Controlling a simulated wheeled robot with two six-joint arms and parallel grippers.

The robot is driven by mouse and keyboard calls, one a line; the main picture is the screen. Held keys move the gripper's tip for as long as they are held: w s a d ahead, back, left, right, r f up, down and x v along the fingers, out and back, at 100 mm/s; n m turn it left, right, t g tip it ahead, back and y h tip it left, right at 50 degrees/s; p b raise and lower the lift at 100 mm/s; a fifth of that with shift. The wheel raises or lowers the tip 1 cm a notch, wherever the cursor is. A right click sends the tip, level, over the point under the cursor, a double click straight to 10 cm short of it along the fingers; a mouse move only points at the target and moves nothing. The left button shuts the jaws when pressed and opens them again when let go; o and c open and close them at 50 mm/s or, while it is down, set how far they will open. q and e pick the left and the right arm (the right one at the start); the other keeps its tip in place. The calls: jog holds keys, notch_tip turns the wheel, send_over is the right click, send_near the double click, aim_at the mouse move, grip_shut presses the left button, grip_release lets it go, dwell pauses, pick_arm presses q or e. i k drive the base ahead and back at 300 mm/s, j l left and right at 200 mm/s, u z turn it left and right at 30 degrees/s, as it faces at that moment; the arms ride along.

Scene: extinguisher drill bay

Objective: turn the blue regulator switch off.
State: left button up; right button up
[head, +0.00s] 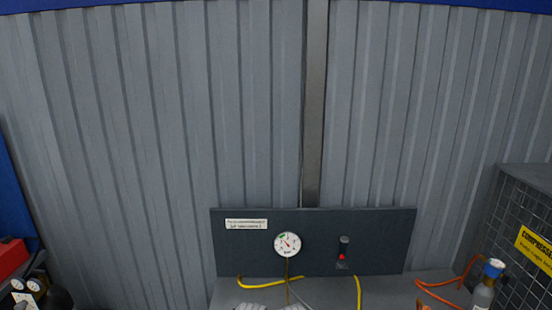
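A dark panel (320,225) stands upright at the lower middle of the head view. A small dark switch-like fitting (344,246) with a red spot at its lower end is on its right half. I cannot make out a blue switch on the panel, nor which position this fitting is in. A round white gauge (287,245) with a red needle is to the left of the fitting. Neither of my grippers can be made out in the view.
A grey surface (385,288) lies below the panel, with yellow and orange hoses. A blue-capped grey cylinder (485,290) stands at the lower right, beside a mesh cage (520,220) with a yellow sign. A red object (12,257) is at the left edge. Pale shapes at the bottom edge are cut off.

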aim_at(505, 278)
jog(key=l+z, duration=0.35)
jog(key=l, duration=0.15)
jog(key=l+z, duration=0.3)
jog(key=l, duration=0.25)
jog(key=l+z, duration=0.35)
jog(key=l, duration=0.15)
